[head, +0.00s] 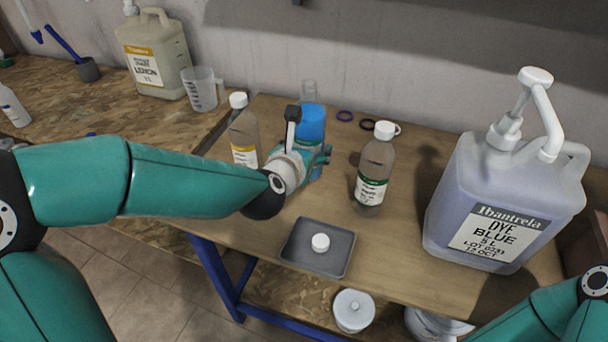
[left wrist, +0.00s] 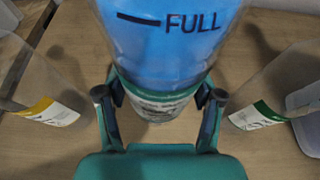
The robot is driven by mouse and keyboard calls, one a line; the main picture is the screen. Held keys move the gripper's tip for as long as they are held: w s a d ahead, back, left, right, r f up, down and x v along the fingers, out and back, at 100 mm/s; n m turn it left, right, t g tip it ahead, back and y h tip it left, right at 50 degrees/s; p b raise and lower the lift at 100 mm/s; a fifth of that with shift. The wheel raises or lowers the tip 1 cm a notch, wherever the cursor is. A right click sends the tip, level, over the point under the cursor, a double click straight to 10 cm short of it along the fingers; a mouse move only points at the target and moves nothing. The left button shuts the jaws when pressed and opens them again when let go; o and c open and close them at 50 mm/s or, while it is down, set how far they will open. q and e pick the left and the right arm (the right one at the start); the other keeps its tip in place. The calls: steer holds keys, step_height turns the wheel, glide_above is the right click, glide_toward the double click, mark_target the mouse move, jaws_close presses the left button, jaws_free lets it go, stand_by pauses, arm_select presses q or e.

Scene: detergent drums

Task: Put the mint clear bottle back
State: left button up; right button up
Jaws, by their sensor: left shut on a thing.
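My left gripper (head: 316,160) is shut around a clear bottle (head: 312,122) with blue liquid inside. In the left wrist view this bottle (left wrist: 168,45) stands between the two fingers (left wrist: 160,97), with a "FULL" mark and a white label edged in green; the label's words are not readable. Its neck looks uncapped in the head view. Whether its base touches the table is hidden. Another clear bottle (head: 373,172), white-capped with a green-edged label, stands to its right. A white-capped bottle with a yellow label (head: 244,135) stands to its left. My right gripper is not in view.
A grey tray (head: 298,257) with a white cap (head: 320,242) lies at the table's front. A large blue dye jug with a pump (head: 489,210) stands at right. Two rings (head: 344,115) lie behind the bottles. A lemon jug (head: 158,60) and measuring jug (head: 203,90) stand back left.

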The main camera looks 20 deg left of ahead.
arm_select(q)
steer(key=shift+f+b, duration=0.45)
steer(key=shift+f, duration=2.35)
steer(key=shift+f, duration=0.1)
steer(key=o, duration=1)
steer(key=shift+c, duration=0.2)
steer(key=shift+s, duration=0.1)
steer(key=b+v, duration=0.1)
steer(key=v, duration=1.1)
